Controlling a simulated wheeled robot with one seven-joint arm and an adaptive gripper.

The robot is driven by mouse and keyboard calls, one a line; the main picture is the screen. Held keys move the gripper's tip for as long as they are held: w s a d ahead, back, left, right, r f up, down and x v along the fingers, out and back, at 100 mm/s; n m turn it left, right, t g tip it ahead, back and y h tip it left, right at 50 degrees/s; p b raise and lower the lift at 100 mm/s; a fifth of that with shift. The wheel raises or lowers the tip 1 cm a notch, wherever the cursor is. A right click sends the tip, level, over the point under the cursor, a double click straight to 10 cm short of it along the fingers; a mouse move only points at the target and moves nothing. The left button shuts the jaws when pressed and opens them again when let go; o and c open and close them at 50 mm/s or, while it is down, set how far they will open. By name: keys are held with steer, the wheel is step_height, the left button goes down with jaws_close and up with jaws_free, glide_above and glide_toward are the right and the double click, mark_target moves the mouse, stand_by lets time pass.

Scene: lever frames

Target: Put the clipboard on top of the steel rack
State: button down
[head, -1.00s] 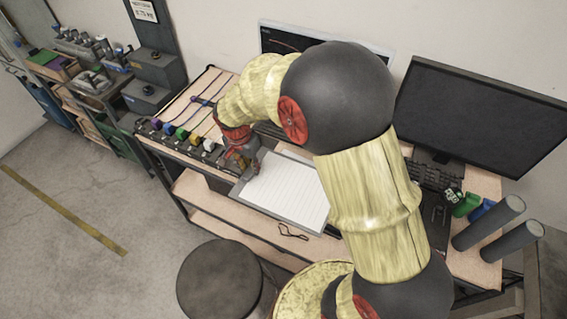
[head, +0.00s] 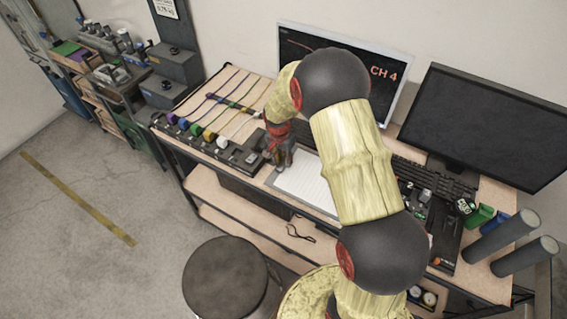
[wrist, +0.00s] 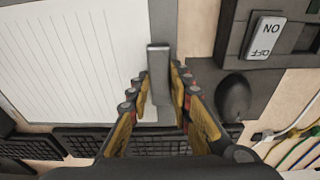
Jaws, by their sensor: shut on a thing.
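The clipboard (head: 303,190) is a grey board with a lined white sheet, near the front edge of the workbench in the head view. Its right part is hidden behind my arm. In the wrist view its sheet (wrist: 70,60) fills the upper left, and its metal clip (wrist: 158,75) stands between my fingers. My gripper (head: 281,160) is at the clipboard's back left end, shut on it at the clip; it also shows in the wrist view (wrist: 160,95). I cannot tell for certain which unit is the steel rack; a dark metal shelf unit (head: 113,98) stands at the far left.
The workbench holds a power strip with coloured plugs (head: 205,135), a lit screen (head: 390,75), a dark monitor (head: 485,125) and grey tubes (head: 505,235). A round stool (head: 225,277) stands in front. The floor at left (head: 90,225) is clear.

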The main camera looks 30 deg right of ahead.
steer(key=shift+f, duration=0.85)
steer(key=c, duration=1.7)
jaws_free()
steer(key=shift+o, duration=0.4)
